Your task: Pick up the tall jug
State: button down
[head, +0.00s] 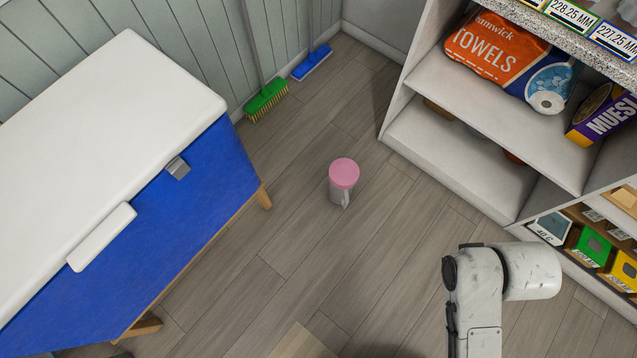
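The tall jug (342,182) stands upright on the wooden floor near the middle of the head view. It has a round pink lid and a pale grey body, with a handle on the side facing the camera. Nothing touches it. Part of my white arm shows at the lower right, well apart from the jug. My gripper is not visible in this view.
A white-topped cabinet with a blue front (190,190) and wooden legs stands at left. Shelves (450,150) with packaged goods stand at right. A green broom (266,101) and a blue one (312,63) lean at the back wall. The floor around the jug is clear.

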aim_at(344, 173)
jog(key=k+j+u, duration=0.1)
jog(key=i+l, duration=0.15)
jog(key=l, duration=0.2)
jog(key=i+l+u, duration=0.1)
jog(key=l, duration=0.25)
jog(key=i+l, duration=0.15)
jog(key=l, duration=0.2)
jog(key=i+l+u, duration=0.1)
jog(key=l, duration=0.25)
jog(key=i+l+u, duration=0.1)
jog(key=l, duration=0.25)
jog(key=u, duration=1.15)
jog(key=l, duration=0.1)
